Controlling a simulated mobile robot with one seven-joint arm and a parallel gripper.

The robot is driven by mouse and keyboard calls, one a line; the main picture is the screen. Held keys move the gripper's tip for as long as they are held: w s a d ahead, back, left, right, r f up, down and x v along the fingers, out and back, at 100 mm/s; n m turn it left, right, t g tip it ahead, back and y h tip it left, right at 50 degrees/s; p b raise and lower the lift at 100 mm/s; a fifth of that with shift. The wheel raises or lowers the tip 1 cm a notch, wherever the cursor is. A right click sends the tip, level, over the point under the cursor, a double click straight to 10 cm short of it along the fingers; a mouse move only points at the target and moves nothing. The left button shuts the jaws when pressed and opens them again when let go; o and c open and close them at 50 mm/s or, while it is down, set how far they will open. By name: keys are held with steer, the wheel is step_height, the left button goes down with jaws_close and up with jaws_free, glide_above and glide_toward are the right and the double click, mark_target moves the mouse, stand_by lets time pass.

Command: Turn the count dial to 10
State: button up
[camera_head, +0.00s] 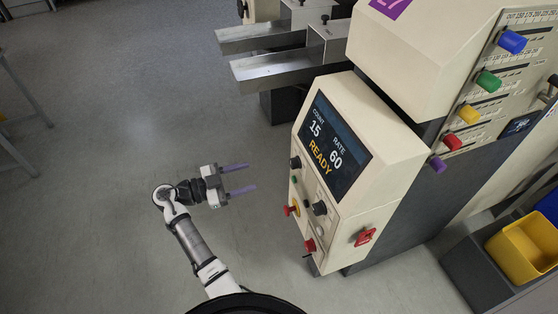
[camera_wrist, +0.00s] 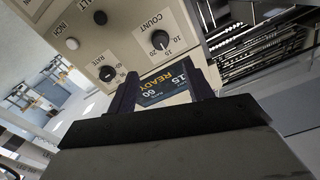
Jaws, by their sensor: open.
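The count dial (camera_wrist: 160,40) is a round black knob on the cream panel, with marks 10, 15 and 20 beside it in the wrist view. In the head view it appears to be the upper left black knob (camera_head: 296,162). The display (camera_head: 335,145) reads count 15, rate 60, READY. My gripper (camera_head: 251,176) is open and empty, left of the panel and apart from it, with its two purple fingers pointing at the machine. In the wrist view my fingers (camera_wrist: 163,77) frame the display, with the dial beyond them.
A black rate dial (camera_wrist: 107,73) sits near the count dial. A red-and-yellow button (camera_head: 292,210), a red knob (camera_head: 310,246) and a red switch (camera_head: 365,237) are lower on the machine. Metal rails (camera_head: 275,68) jut out behind. The floor left of my arm is clear.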

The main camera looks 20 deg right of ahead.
mark_target(291, 164)
steer(key=d+p, duration=0.2)
steer(key=d, duration=0.3)
steer(key=d+p, duration=0.2)
steer(key=d, duration=0.4)
steer(key=shift+w+d+r, duration=0.15)
steer(key=shift+w+d, duration=0.1)
steer(key=shift+d, duration=0.55)
steer(key=shift+c, duration=0.4)
steer(key=c, duration=0.9)
